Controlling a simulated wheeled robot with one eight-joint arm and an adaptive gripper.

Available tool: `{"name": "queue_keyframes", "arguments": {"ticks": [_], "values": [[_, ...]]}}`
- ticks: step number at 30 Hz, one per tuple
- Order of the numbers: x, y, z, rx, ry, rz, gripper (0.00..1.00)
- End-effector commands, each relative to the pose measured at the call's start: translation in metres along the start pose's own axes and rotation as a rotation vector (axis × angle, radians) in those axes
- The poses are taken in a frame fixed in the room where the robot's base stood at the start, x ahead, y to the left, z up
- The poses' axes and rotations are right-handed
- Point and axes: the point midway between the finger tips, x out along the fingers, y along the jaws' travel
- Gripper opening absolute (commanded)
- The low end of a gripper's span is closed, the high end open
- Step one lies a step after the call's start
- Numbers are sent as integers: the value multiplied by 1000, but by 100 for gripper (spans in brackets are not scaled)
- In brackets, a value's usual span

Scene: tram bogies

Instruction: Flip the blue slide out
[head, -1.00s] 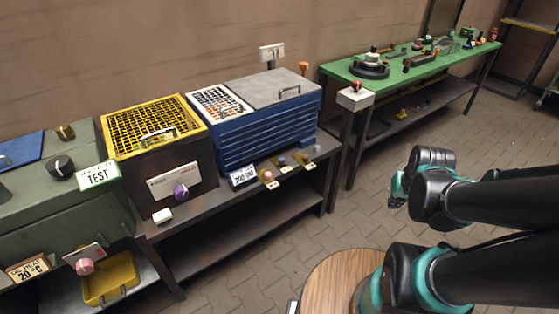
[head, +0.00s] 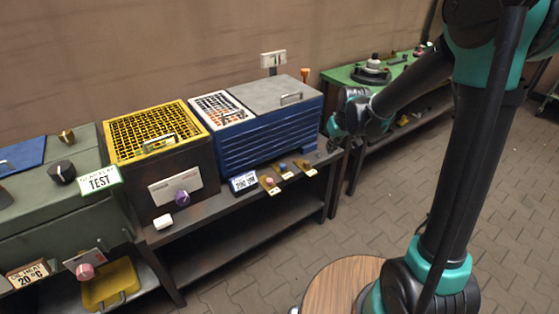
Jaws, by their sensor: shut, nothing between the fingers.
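Three small brass slides with coloured knobs stick out of the shelf front below the blue ribbed box. The middle one, with the blue knob, is the blue slide (head: 285,171). A slide with a pink knob (head: 269,184) is to its left, and another brass slide (head: 306,168) is to its right. My gripper (head: 333,134) is at the right end of the blue ribbed box, up and right of the slides and apart from the blue one. It is shut and holds nothing. Its fingertips are small and partly hidden.
The blue ribbed box (head: 268,138) has a grey lid with a handle. A yellow-grilled box (head: 155,135) and a green tester (head: 60,200) stand to the left. A green table (head: 335,76) is behind my arm. A round wooden top (head: 335,285) is in front. The floor between is clear.

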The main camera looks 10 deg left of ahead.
Motion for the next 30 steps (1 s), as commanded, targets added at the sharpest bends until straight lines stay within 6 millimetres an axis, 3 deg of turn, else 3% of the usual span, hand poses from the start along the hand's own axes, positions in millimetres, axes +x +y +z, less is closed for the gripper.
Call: {"name": "queue_keyframes", "arguments": {"ticks": [6, 13, 21, 30], "values": [[45, -47, -57, -121, -4, -44, 0], [90, -98, -98, -230, -7, -82, 0], [116, -130, -116, -291, -8, -104, 0], [118, -132, -117, -295, -9, -105, 0]]}}
